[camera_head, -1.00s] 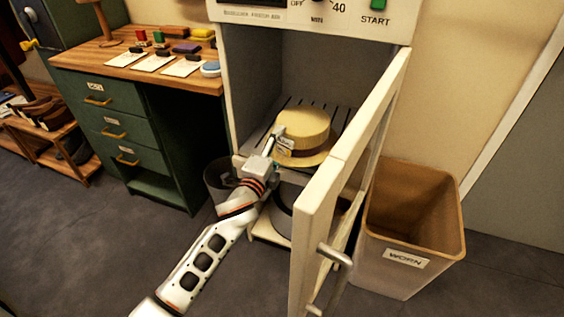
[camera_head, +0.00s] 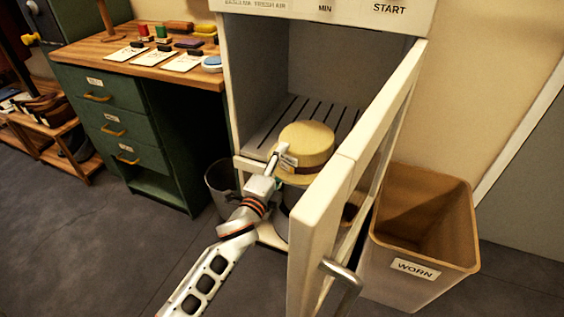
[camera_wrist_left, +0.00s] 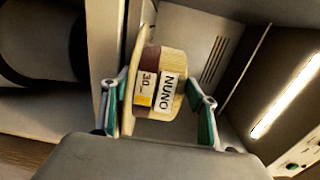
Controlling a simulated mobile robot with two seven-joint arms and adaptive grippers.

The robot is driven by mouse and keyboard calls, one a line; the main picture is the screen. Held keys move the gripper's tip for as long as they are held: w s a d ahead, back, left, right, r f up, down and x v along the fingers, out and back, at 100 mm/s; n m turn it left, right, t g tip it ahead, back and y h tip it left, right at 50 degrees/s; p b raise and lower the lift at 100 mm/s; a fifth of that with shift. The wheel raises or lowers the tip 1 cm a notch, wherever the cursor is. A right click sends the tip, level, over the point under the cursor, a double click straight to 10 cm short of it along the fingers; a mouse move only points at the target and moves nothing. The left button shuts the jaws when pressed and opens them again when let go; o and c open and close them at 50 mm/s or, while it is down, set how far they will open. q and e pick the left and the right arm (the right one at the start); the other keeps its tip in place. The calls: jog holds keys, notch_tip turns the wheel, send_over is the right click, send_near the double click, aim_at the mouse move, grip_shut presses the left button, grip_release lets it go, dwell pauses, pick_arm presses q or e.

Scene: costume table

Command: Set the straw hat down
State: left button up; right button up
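The straw hat (camera_head: 306,141) is pale yellow with a dark band. In the head view it is at the mouth of the open cabinet, in front of the slatted shelf (camera_head: 262,132). My left gripper (camera_head: 279,160) is at the hat's near left side. In the left wrist view the hat (camera_wrist_left: 176,62) lies between the two green-padded fingers (camera_wrist_left: 158,104), brim by the left finger and crown by the right. The gripper is shut on it. Labels reading "NUNO" and "30" face the wrist camera. The hat's far side is hidden. My right gripper is not in view.
The cabinet door (camera_head: 335,205) stands open just right of the hat. A bin marked "WORN" (camera_head: 450,250) stands beyond it. A green desk (camera_head: 150,150) with cards and small items is at left. A grey bin (camera_head: 219,187) sits left of the cabinet.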

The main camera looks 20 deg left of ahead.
pick_arm(q)
jog(key=o, duration=0.3)
jog(key=shift+r, duration=0.1)
